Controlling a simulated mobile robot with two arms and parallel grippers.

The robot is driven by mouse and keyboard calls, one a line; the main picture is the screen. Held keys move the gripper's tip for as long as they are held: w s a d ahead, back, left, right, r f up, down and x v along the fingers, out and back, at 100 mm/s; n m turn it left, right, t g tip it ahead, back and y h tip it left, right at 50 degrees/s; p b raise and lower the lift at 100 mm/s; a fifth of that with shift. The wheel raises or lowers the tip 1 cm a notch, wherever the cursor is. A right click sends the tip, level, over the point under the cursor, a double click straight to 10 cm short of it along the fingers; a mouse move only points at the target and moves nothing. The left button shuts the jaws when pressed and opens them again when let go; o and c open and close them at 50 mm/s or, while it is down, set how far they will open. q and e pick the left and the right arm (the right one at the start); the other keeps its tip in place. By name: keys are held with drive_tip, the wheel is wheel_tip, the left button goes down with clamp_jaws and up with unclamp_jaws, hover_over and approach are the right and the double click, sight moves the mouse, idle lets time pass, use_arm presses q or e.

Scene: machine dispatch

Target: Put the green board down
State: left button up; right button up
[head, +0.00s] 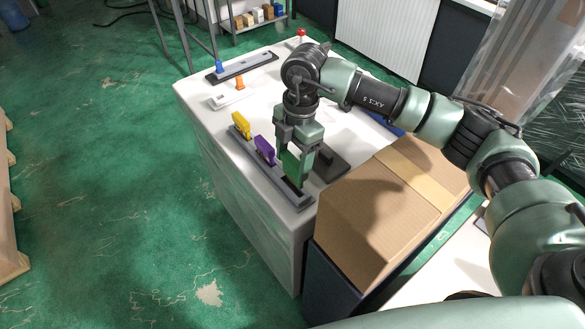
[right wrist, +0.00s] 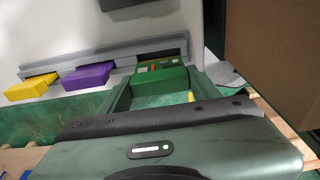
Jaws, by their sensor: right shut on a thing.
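The green board (head: 290,163) is between the fingers of my right gripper (head: 293,166), which is shut on it. It is at the near end of a grey slotted rail (head: 282,186) on the white table. In the right wrist view the green board (right wrist: 160,79) is between the two fingers, against the end of the rail (right wrist: 120,53). I cannot tell whether its lower edge sits in the rail. A purple board (head: 264,149) and a yellow board (head: 241,124) stand in the same rail, beyond the green one. My left gripper is not in view.
A large cardboard box (head: 375,205) stands close to the right of the table (head: 200,95). A dark flat block (head: 332,166) lies right behind my gripper.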

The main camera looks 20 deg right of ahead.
sight(292, 180)
wheel_tip(292, 180, down, 4)
drive_tip(key=shift+r+p, duration=0.1)
drive_tip(key=shift+p, duration=0.3)
drive_tip(key=shift+f, duration=0.35)
drive_tip(key=shift+f, duration=0.1)
drive_tip(key=shift+f, duration=0.15)
drive_tip(key=o, duration=1.5)
drive_tip(key=shift+r, duration=0.2)
